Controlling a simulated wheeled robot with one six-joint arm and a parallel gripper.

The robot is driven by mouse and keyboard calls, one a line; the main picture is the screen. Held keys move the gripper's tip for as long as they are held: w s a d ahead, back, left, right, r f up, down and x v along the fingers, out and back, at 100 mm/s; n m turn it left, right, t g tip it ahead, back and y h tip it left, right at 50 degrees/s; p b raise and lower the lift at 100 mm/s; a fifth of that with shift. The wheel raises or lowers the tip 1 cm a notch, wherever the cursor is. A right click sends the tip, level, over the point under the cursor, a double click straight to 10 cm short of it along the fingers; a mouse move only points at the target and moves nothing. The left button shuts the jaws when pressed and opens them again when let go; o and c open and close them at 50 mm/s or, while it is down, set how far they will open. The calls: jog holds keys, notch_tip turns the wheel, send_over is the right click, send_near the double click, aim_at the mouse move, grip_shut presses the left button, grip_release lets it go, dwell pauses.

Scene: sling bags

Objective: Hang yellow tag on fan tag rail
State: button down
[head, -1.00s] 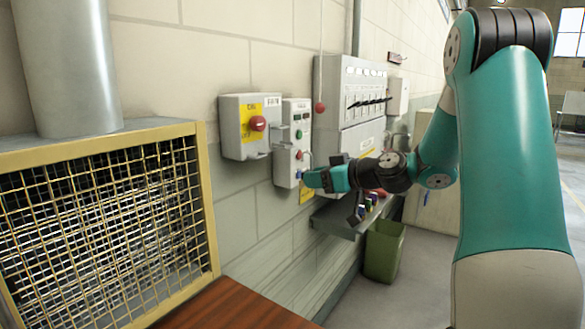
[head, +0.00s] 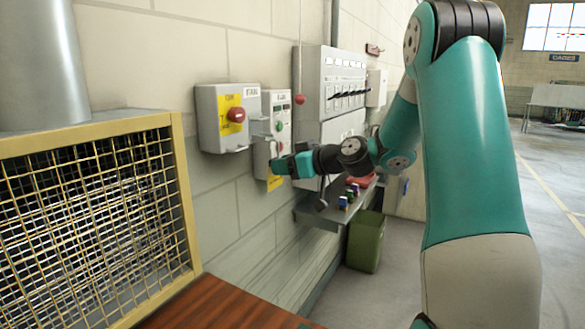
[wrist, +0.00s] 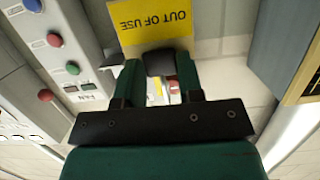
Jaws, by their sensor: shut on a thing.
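The yellow tag (wrist: 156,22), printed "OUT OF USE", hangs from a dark block (wrist: 160,62) held between my gripper's fingers in the wrist view. My gripper (wrist: 159,75) is shut on this tag. In the head view my gripper (head: 276,166) is at the lower end of the narrow grey button panel (head: 277,112), with the yellow tag (head: 275,183) below it. The wrist view shows the panel (wrist: 60,45) upside down, labelled "FAN". A pale grey bar (wrist: 122,57) beside it may be the rail; I cannot tell whether the tag touches it.
A grey box with a red knob (head: 236,114) is left of the panel. A switch cabinet (head: 330,85) and a shelf with small coloured items (head: 320,212) are to the right. A yellow-framed mesh guard (head: 183,190) stands at left, a green bin (head: 366,240) below the shelf.

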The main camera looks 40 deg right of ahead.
jog(key=w+a, duration=0.2)
jog(key=w, duration=0.4)
dwell(0.3)
jog(key=shift+a+b, duration=0.1)
jog(key=shift+b, duration=0.65)
dwell(0.8)
jog(key=shift+w, duration=0.15)
dwell(0.3)
jog(key=shift+w+a, duration=0.3)
jog(key=shift+w, duration=0.5)
jog(key=shift+w+a, duration=0.3)
jog(key=shift+w, duration=0.45)
jog(key=shift+f, duration=0.15)
notch_tip(320, 180, down, 2)
jog(key=b, duration=0.2)
jog(key=shift+b, duration=0.35)
